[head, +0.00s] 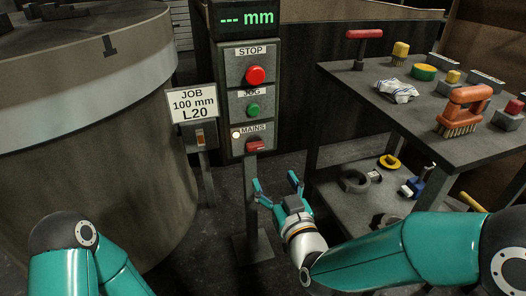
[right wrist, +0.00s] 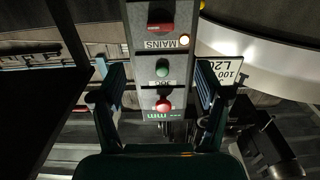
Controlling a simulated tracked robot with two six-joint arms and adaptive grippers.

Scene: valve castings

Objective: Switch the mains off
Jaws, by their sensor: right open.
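The red mains switch (head: 255,147) sits on the lowest box of the control post, under the MAINS label. A small lamp (head: 236,134) beside it glows pale. My right gripper (head: 274,181) is open and empty, below and slightly right of the switch in the head view. In the right wrist view the panel appears upside down, with the mains switch (right wrist: 160,28) near the top and the lamp (right wrist: 184,40) lit. The open fingers (right wrist: 160,82) stand either side of the post in that picture; contact is not seen. My left gripper is out of view.
Above the switch are the green JOG button (head: 253,109) and red STOP button (head: 255,75). A job sign (head: 193,104) stands left, beside a large round drum (head: 90,150). A grey table (head: 400,125) with brushes and tools stands right, with a lower shelf.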

